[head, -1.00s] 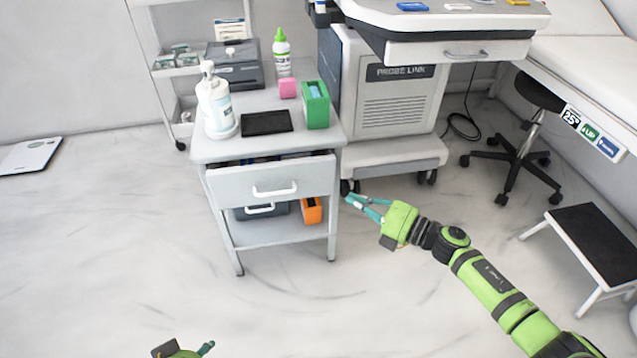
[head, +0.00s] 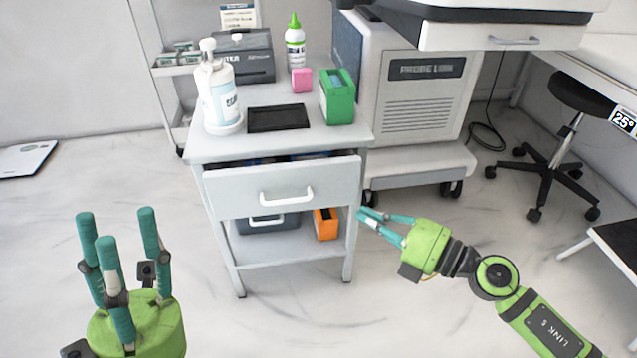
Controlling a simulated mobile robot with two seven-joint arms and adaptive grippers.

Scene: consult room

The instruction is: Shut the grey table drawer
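The grey table (head: 212,148) stands in the middle of the head view. Its drawer (head: 228,192) is partly pulled out, with a dark gap above its front panel where some contents show. The drawer has a white handle (head: 287,196). My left gripper (head: 118,232) is at the lower left, fingers upward and spread, empty, apart from the table. My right gripper (head: 375,220) is just right of the table's front right leg, pointing left toward it, its fingers apart with nothing seen between them. Whether its tips touch the table I cannot tell.
On the table stand a pump bottle (head: 218,98), a black tray (head: 278,117), a green box (head: 337,100), a pink block (head: 301,80) and a green-capped bottle (head: 295,50). A dark bin and an orange box (head: 326,224) sit on the lower shelf. A wheeled machine (head: 420,105) stands right.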

